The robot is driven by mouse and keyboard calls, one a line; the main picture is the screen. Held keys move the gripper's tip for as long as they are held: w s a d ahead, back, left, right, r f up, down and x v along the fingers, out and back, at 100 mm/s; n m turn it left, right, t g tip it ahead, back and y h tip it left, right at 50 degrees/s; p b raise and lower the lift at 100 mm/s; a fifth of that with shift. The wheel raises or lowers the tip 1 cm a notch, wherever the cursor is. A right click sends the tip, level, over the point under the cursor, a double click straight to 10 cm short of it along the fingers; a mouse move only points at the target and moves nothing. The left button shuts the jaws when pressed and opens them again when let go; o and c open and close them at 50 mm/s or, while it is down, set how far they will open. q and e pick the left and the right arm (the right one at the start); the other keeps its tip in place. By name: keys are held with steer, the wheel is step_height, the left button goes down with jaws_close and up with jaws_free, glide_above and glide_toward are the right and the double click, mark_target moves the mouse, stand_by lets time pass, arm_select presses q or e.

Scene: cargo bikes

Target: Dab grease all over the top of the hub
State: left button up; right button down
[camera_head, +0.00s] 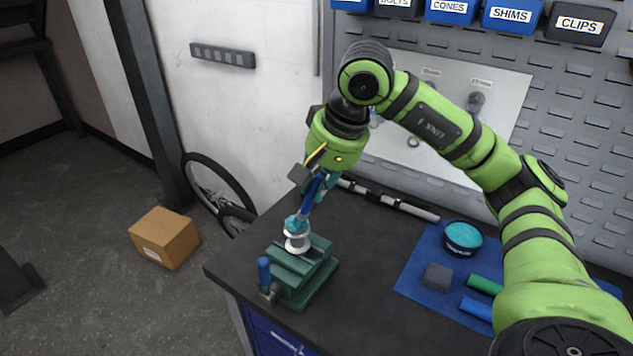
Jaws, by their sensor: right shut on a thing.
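The hub (297,243) is a pale metal spool standing upright in the jaws of a green vise (308,283) at the front left of the bench. Its top shows teal, which looks like grease. My right gripper (320,183) is above and slightly right of the hub, shut on a blue-handled brush (311,196). The brush points down and its tip is at the hub's top; the brush hides part of that top, so I cannot tell how much is covered. A round tub of teal grease (463,238) stands open on the blue mat. My left gripper is out of view.
The blue mat (412,281) also holds a dark grey block (438,278), a green roll (486,285) and a blue roll (476,309). A metal rod (405,208) lies along the back of the dark bench (360,307). A cardboard box (165,238) is on the floor.

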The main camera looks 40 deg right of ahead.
steer(key=shift+r+p, duration=2)
steer(key=shift+r, duration=0.9)
steer(key=shift+r+p, duration=1.25)
steer(key=shift+r, duration=0.25)
steer(key=shift+f, duration=0.1)
